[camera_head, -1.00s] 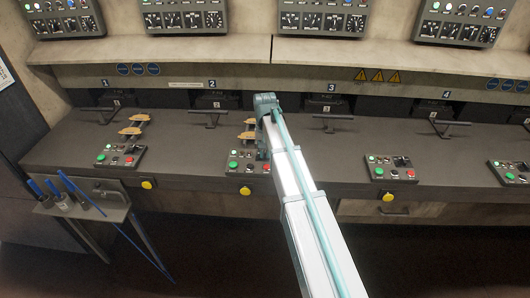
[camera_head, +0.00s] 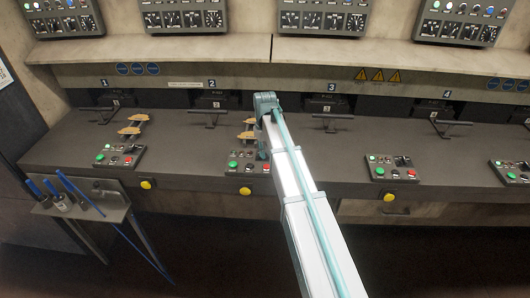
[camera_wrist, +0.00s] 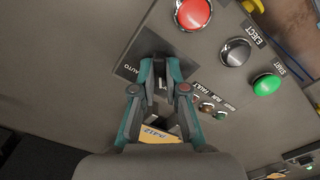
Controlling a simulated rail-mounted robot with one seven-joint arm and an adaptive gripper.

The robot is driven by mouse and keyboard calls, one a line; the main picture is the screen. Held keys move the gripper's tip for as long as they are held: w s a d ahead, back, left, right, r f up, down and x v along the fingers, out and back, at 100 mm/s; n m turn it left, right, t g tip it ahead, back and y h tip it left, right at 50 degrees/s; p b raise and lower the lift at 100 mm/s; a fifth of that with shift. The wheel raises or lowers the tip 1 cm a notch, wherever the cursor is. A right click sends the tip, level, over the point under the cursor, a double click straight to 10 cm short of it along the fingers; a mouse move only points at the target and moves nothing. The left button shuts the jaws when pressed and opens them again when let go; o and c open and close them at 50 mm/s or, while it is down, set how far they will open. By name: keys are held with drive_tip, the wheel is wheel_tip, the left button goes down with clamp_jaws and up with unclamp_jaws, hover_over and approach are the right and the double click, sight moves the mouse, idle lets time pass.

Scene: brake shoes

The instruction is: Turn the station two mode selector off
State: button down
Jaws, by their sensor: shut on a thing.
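Station two's control panel (camera_head: 243,166) is on the front of the bench below the number 2, partly hidden by my arm. In the wrist view, the mode selector's plate (camera_wrist: 128,71) shows the word AUTO, with the rest of its lettering covered. My gripper (camera_wrist: 160,72) points down at this plate, its two teal fingers closed together on the selector knob. The knob is mostly hidden between the fingertips, so its setting cannot be read.
Close to the fingers are a red button (camera_wrist: 193,13), a black EJECT button (camera_wrist: 235,52), a green START button (camera_wrist: 266,84) and small lamps (camera_wrist: 206,108). A yellow part (camera_wrist: 155,134) lies just below the gripper. Station one's panel (camera_head: 119,156) is to the left.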

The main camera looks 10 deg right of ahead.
idle(0.4)
drive_tip(key=c, duration=1.2)
unclamp_jaws()
drive_tip(key=shift+r, duration=0.1)
wheel_tip(320, 180, up, 12)
